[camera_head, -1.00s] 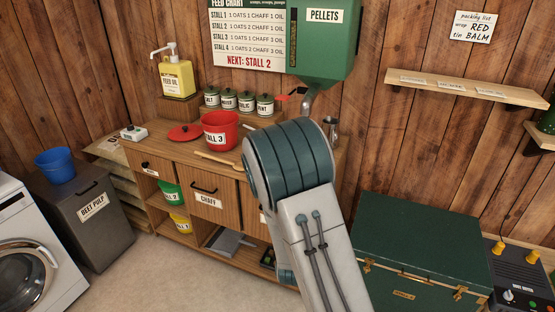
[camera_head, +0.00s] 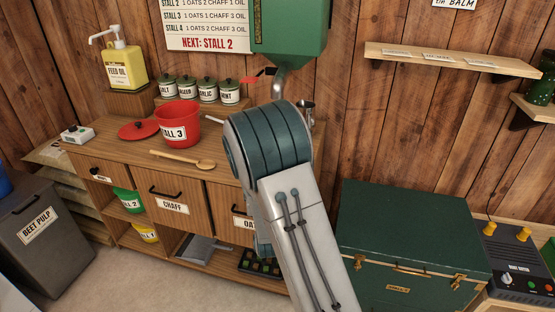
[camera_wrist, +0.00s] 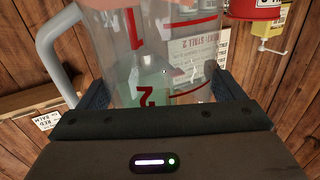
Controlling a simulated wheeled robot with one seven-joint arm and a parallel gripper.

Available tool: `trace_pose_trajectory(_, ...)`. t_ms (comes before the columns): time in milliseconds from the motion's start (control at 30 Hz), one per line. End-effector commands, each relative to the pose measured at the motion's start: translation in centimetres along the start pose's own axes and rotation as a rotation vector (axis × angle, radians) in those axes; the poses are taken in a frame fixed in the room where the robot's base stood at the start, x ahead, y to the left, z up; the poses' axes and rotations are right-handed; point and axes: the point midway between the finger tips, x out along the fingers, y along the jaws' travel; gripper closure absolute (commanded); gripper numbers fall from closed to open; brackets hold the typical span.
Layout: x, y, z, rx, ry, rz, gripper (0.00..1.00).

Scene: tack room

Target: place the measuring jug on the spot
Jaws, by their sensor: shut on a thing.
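The measuring jug (camera_wrist: 150,45) is clear with red numbers and marks and a grey handle (camera_wrist: 50,50) on its left in the wrist view. My gripper (camera_wrist: 157,87) is shut on it, with one dark finger on each side of the jug. The jug's far end runs out of the top of the wrist view. In the head view my arm hides the gripper and the jug. I cannot make out the spot in either current view.
The wooden counter (camera_head: 120,157) carries a red STALL 3 bucket (camera_head: 180,112), its red lid (camera_head: 138,130), a wooden spoon (camera_head: 180,158), several green canisters (camera_head: 207,88) and a yellow oil bottle (camera_head: 124,67). A green pellet hopper (camera_head: 290,30) hangs above. A green trunk (camera_head: 405,220) stands right.

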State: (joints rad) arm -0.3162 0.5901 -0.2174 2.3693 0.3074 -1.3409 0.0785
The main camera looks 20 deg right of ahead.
Motion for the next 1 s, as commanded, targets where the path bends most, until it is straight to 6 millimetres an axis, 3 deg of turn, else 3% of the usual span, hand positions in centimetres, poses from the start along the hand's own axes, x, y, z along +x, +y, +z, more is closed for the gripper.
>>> trace_pose_trajectory(33, 0.7, 0.1, 2.4, 0.002, 0.003, -0.013, 0.41)
trace_pose_trajectory(200, 2.5, 0.0, 5.7, -0.001, 0.004, -0.073, 0.41)
trace_pose_trajectory(533, 4.6, 0.2, 9.5, -0.015, 0.009, -0.145, 0.41)
trace_pose_trajectory(667, 5.2, 0.2, 10.6, -0.022, 0.011, -0.166, 0.41)
trace_pose_trajectory(933, 5.1, -0.1, 9.9, -0.024, 0.009, -0.171, 0.41)
trace_pose_trajectory(1000, 4.8, 1.7, 9.3, -0.023, 0.011, -0.124, 0.41)
